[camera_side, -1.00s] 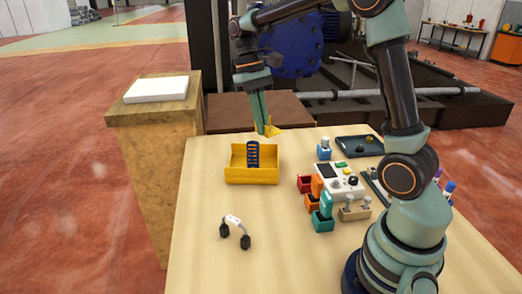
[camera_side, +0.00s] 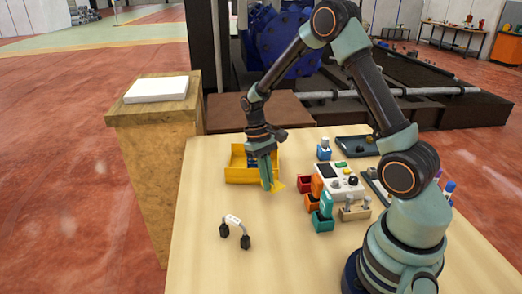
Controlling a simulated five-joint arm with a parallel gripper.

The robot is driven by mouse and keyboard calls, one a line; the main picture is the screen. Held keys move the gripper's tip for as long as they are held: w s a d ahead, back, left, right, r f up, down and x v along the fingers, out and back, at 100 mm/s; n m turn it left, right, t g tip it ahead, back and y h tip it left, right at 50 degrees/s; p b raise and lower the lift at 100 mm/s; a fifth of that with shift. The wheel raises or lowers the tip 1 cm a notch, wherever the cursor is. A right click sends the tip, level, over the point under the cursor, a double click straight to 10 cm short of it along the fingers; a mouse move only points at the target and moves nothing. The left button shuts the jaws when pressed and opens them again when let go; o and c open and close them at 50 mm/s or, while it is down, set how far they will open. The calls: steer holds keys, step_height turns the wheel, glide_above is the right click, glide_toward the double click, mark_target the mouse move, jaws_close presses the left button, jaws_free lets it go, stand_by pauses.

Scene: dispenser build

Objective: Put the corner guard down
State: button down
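The corner guard (camera_side: 278,187) is a small yellow angular piece at the tips of my gripper (camera_side: 268,185). My gripper points down with its green fingers shut on the guard. It is over the table, just in front of the right part of a yellow open box (camera_side: 240,175). I cannot tell whether the guard touches the table. My gripper and wrist hide part of the box and most of the dark item inside it.
A white-and-black headset-like item (camera_side: 234,222) stands on the table (camera_side: 205,260) at front left. Red, orange and teal bins (camera_side: 322,222), a grey control box (camera_side: 338,180) and a dark tray (camera_side: 358,146) are to the right. The table between headset and bins is clear.

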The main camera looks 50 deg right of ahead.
steer(key=shift+f, duration=1.9)
steer(key=shift+f, duration=0.1)
steer(key=c, duration=1.1)
jaws_free()
steer(key=shift+o, duration=0.2)
